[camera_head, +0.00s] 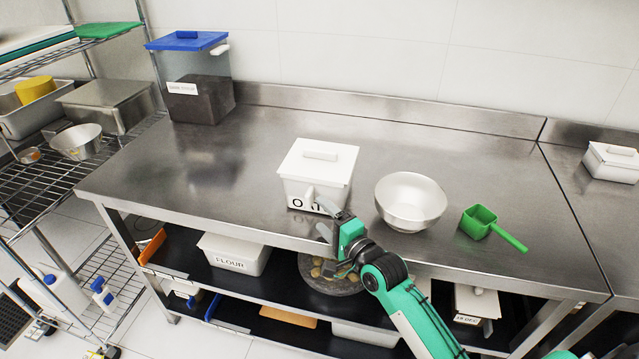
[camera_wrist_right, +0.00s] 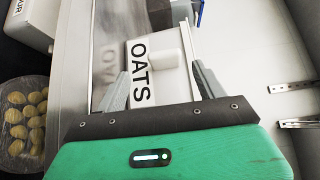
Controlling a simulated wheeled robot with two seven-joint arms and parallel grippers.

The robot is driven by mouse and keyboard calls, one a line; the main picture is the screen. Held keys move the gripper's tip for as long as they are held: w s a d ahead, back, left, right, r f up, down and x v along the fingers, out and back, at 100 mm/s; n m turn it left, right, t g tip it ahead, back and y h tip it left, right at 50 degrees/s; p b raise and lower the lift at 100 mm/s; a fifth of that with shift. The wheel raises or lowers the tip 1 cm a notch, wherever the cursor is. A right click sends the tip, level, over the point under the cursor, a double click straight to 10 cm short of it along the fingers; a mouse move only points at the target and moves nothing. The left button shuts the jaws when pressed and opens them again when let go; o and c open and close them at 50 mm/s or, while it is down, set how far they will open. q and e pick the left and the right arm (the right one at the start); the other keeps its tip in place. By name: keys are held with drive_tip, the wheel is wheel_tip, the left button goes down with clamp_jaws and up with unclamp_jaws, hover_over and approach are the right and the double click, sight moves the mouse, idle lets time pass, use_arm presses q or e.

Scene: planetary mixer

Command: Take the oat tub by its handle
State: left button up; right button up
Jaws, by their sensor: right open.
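The oat tub (camera_head: 318,168) is a white lidded box standing upright on the steel counter near its front edge. Its front carries an OATS label and a white handle (camera_head: 309,194) that sticks out toward me. The label also shows in the right wrist view (camera_wrist_right: 141,72), with the handle (camera_wrist_right: 166,55) beside it. My right gripper (camera_head: 332,224) is open and empty at the tub's front, covering part of the label. In the wrist view its fingers (camera_wrist_right: 160,75) stand on either side of the handle; I cannot tell whether they touch the tub. My left gripper is not in view.
A white bowl (camera_head: 410,201) and a green scoop (camera_head: 482,223) stand right of the tub. A blue-lidded bin (camera_head: 197,95) stands at the back left. The lower shelf holds a flour tub (camera_head: 234,253) and a tray of round pieces. The counter left of the tub is clear.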

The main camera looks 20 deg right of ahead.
sight(311, 202)
drive_tip(key=x, duration=0.1)
drive_tip(key=r+p+x, duration=0.1)
drive_tip(key=x, duration=0.1)
drive_tip(key=shift+w+a, duration=0.1)
drive_tip(key=shift+w, duration=0.2)
drive_tip(key=shift+w+a+f, duration=0.15)
drive_tip(key=shift+w, duration=0.4)
drive_tip(key=c, duration=1.5)
